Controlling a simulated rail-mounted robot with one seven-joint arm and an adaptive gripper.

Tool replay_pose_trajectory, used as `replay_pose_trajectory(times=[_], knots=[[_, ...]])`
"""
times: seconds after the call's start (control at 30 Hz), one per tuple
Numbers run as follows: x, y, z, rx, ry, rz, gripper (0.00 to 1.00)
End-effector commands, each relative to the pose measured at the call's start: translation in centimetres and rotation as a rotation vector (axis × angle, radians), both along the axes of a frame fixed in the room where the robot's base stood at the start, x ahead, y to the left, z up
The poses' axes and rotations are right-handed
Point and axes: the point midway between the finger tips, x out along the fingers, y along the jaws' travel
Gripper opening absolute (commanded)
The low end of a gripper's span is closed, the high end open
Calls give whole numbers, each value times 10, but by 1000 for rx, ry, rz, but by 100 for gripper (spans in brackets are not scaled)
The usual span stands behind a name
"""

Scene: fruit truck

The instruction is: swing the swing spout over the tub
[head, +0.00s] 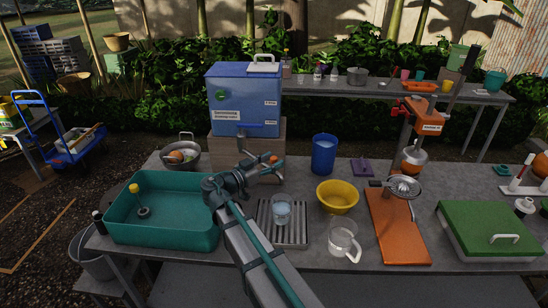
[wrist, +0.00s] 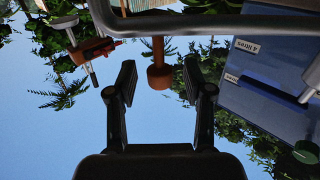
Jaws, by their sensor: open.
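The swing spout (wrist: 230,25) is a grey pipe across the top of the wrist view, with an orange-brown knob (wrist: 158,76). In the head view its orange knob (head: 272,159) shows in front of the wooden stand, and my gripper hides part of the pipe. My gripper (head: 254,169) is open in the wrist view (wrist: 160,88), with one finger on each side of the knob and gaps on both sides. The teal tub (head: 160,236) stands at the left of the table, left of my gripper, holding a yellow-topped item.
A blue cooler (head: 232,98) sits on the wooden stand behind. A glass (head: 282,210) stands on a drip tray (head: 297,238) just right of my arm. A yellow bowl (head: 337,197), blue cup (head: 324,154) and clear jug (head: 343,240) stand further right.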

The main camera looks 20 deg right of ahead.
Motion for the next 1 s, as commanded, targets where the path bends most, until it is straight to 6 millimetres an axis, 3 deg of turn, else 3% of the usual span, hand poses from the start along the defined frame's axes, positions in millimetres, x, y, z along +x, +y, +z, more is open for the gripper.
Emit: replay_pose_trajectory(times=[0.13,0.47,0.77,1.0], knots=[[4,-9,0,0,1,0,51],[5,-11,-1,0,1,0,50],[5,-11,-1,0,1,0,0],[5,-11,-1,0,1,0,0]])
